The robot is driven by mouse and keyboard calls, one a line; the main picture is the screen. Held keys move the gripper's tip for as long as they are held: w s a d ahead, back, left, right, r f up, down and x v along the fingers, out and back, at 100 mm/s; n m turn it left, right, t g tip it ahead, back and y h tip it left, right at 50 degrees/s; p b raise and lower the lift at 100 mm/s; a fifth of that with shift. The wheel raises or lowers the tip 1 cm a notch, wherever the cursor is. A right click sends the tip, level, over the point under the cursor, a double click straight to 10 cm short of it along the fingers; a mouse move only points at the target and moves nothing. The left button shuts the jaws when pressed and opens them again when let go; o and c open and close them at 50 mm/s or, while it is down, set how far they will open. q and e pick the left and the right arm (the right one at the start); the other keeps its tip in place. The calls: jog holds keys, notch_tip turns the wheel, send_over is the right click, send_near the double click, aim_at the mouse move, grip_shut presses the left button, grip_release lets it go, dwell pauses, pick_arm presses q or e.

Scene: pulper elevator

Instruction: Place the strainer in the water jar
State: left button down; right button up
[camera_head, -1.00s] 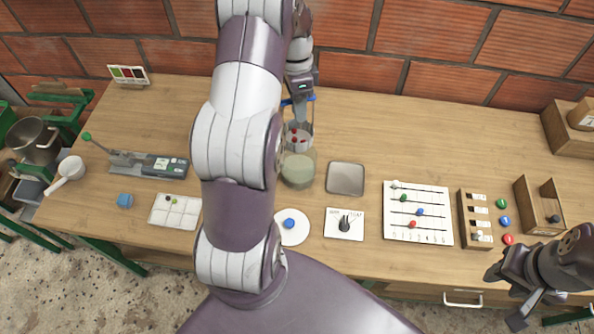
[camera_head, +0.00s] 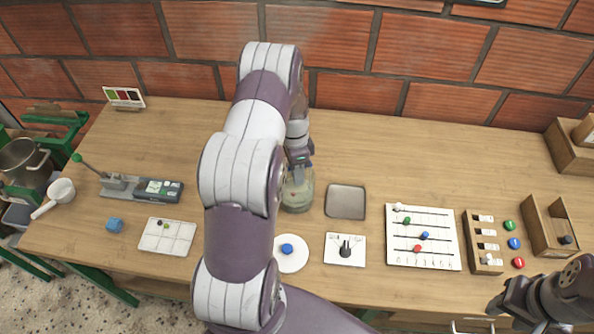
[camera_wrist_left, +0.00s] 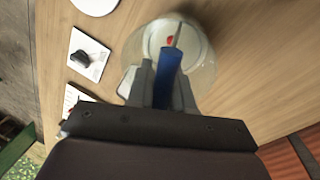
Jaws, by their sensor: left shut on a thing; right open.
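The glass water jar (camera_head: 297,196) stands on the table, holding cloudy liquid. My left gripper (camera_head: 301,160) is directly above its mouth. In the left wrist view the left gripper (camera_wrist_left: 163,92) is shut on the blue handle (camera_wrist_left: 168,72) of the strainer. The strainer's basket lies within the outline of the jar (camera_wrist_left: 206,72), with a red berry (camera_wrist_left: 170,40) visible. How deep the basket sits, and whether it touches the jar, I cannot tell. My right gripper (camera_head: 508,318) is open and empty at the lower right, by the table's front edge.
A grey square tray (camera_head: 346,202) stands just right of the jar. In front are a white disc with a blue knob (camera_head: 288,248) and a dial plate (camera_head: 345,249). A slider board (camera_head: 424,238) is further right. Bare table lies behind the jar.

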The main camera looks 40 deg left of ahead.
pick_arm(q)
jog(key=shift+f, duration=0.2)
jog(key=c, duration=1)
grip_release()
jog(key=shift+s, duration=0.1)
